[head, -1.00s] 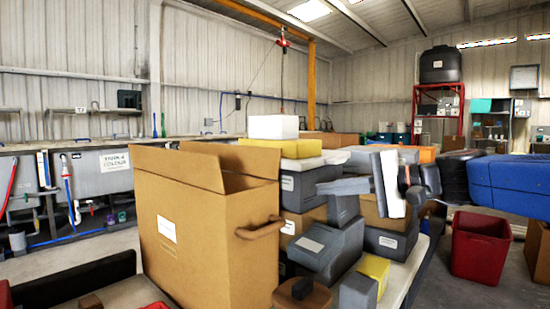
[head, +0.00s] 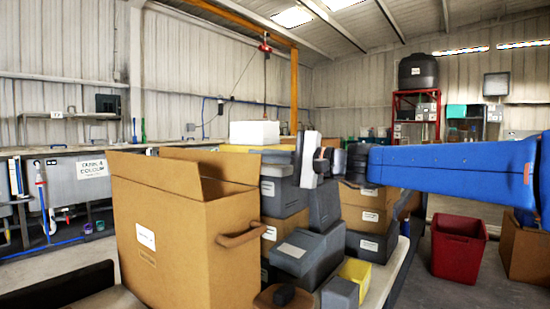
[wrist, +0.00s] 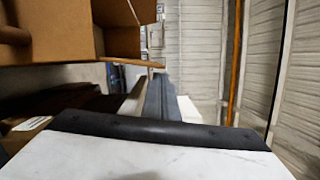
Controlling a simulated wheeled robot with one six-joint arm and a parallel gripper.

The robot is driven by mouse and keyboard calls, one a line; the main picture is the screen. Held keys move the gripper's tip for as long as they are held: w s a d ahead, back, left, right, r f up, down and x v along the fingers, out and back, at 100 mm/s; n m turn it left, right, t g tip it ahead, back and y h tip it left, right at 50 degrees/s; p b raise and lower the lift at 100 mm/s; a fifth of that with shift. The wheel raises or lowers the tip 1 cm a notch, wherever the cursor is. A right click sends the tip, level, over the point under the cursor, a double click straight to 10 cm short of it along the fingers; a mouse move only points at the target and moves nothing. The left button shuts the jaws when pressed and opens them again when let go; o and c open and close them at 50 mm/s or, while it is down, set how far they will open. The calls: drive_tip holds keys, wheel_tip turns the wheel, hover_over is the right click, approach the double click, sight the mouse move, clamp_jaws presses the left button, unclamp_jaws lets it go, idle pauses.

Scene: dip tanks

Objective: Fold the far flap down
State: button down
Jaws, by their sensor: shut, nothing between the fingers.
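The tall brown cardboard box (head: 185,248) stands upright at the left of the head view, its top open. Its near flap (head: 150,173) stands up and leans outward. The far flap (head: 215,168) also stands up behind the opening. My gripper (head: 304,160) is shut and empty, right of the box at about flap height, apart from it. In the wrist view, part of the cardboard box (wrist: 118,40) shows at upper left, with a flap edge. A white surface with a dark edge fills the bottom of that view and hides what lies below.
Grey bins (head: 285,190) and a yellow block (head: 355,270) are stacked close right of the box. A white block (head: 255,132) sits on top behind. A brown handle (head: 241,236) sticks out of the box's right side. A red bin (head: 458,248) stands on the floor at right.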

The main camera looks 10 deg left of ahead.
sight(246, 163)
drive_tip(key=shift+w+a, duration=0.1)
drive_tip(key=shift+a, duration=0.8)
drive_tip(key=shift+r, duration=0.1)
drive_tip(key=s+n, duration=0.1)
drive_tip(key=n, duration=0.1)
drive_tip(key=s+a+n+h, duration=0.1)
drive_tip(key=n, duration=0.1)
drive_tip(key=shift+s+r, duration=0.35)
drive_tip(key=shift+r, duration=0.05)
drive_tip(key=s+n, duration=0.1)
drive_tip(key=n, duration=0.1)
drive_tip(key=s+a+n+h, duration=0.1)
drive_tip(key=s+n, duration=0.1)
drive_tip(key=shift+a+f, duration=0.15)
drive_tip(key=s+a+f+n+t+h, duration=0.2)
drive_tip(key=s+f+n+t, duration=0.1)
drive_tip(key=n, duration=0.6)
drive_tip(key=shift+s+f, duration=0.8)
drive_tip(key=shift+f, duration=0.4)
